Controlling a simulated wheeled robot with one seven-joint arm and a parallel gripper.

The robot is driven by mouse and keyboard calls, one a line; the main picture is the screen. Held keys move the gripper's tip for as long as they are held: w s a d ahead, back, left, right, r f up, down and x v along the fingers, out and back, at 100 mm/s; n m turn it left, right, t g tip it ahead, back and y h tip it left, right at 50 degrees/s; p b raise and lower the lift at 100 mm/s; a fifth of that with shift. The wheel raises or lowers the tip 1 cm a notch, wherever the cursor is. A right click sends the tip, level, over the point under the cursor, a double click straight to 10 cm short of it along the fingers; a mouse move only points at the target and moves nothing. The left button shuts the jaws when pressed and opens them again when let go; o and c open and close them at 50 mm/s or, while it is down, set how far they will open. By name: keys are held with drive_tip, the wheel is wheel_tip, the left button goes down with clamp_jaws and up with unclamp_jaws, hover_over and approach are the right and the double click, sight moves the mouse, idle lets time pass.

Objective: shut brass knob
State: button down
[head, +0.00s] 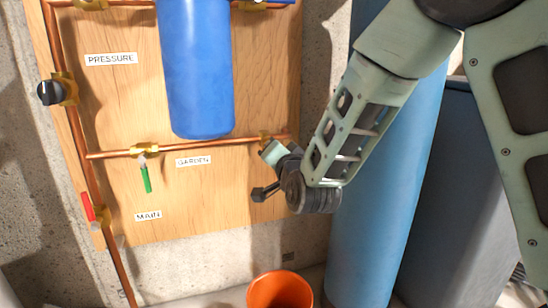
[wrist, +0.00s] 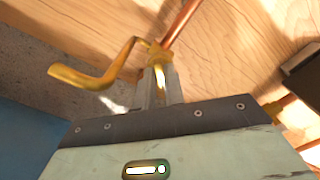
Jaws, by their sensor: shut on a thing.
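My gripper (head: 268,150) is at the right end of the horizontal copper pipe, against the wooden board. A brass fitting (head: 264,136) shows just above it in the head view; most of it is hidden by my gripper. In the wrist view my gripper's fingers (wrist: 159,84) are shut on a narrow brass piece, which I take for the brass knob (wrist: 158,74). A bent brass spout (wrist: 98,80) reaches left from the same fitting. How far the knob is turned cannot be told.
Left along the pipe (head: 222,143) is a green-handled valve (head: 145,176). A red lever (head: 88,206) and a black knob (head: 50,92) are farther left. A blue filter housing (head: 194,65) hangs above. An orange bucket (head: 280,290) stands below, a blue cylinder (head: 370,220) at right.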

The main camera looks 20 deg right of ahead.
drive_tip(key=m+b, duration=0.2)
drive_tip(key=m, duration=0.2)
drive_tip(key=shift+f+m, duration=0.15)
drive_tip(key=shift+m, duration=0.15)
drive_tip(key=shift+m+b, duration=1.15)
drive_tip(key=shift+m, duration=1.15)
drive_tip(key=c, duration=1.5)
unclamp_jaws()
drive_tip(key=shift+s, duration=0.1)
